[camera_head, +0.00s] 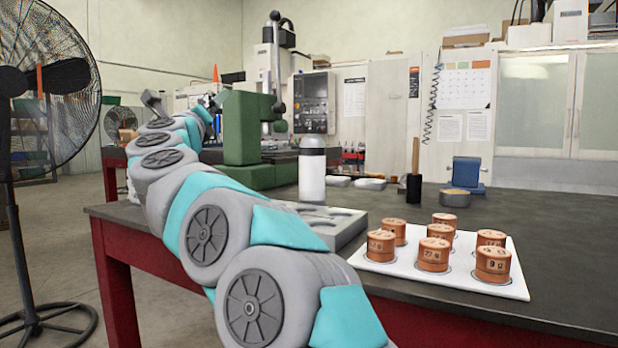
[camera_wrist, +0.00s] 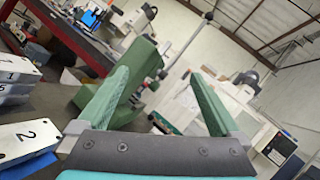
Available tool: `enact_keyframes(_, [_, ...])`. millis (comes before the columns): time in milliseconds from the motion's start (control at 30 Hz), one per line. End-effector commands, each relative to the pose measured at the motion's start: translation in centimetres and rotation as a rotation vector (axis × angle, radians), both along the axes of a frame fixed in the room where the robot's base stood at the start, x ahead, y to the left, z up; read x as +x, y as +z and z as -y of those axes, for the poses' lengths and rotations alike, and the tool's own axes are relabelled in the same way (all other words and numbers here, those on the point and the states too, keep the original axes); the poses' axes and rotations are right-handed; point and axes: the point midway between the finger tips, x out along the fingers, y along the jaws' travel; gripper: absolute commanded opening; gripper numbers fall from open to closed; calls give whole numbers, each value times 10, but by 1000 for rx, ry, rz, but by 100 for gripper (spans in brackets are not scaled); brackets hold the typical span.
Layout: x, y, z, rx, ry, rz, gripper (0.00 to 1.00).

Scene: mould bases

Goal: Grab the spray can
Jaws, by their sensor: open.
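A white cylinder with a grey cap, which looks like the spray can (camera_head: 312,178), stands upright on the dark table in the head view. It is right of my arm and in front of the green press. I cannot make it out in the wrist view. My gripper (camera_wrist: 158,76) shows two green fingers spread apart with nothing between them. Beyond them stands the green press. In the head view my arm stretches to the far left, and its gripper end near the press is small and unclear, well apart from the can.
A grey tray with recesses (camera_head: 344,236) lies before the can. A white board (camera_head: 435,282) holds several copper-coloured weights at the right. The green press (camera_head: 243,140) stands behind. Numbered blocks (camera_wrist: 22,141) lie left in the wrist view. A fan (camera_head: 45,80) stands left of the table.

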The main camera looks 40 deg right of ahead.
Motion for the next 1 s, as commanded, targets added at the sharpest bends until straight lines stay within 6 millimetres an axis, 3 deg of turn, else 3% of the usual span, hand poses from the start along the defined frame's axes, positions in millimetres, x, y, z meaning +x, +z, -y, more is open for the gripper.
enact_keyframes(33, [-11,-10,32,110,-83,74,100])
enact_keyframes(100, [-31,-27,72,252,-198,170,100])
enact_keyframes(200, [-61,-55,113,414,-344,287,100])
enact_keyframes(300, [-82,-80,135,519,-452,365,100])
enact_keyframes(500, [-101,-103,155,606,-549,432,100])
enact_keyframes(1000, [-98,-101,205,605,-554,434,100])
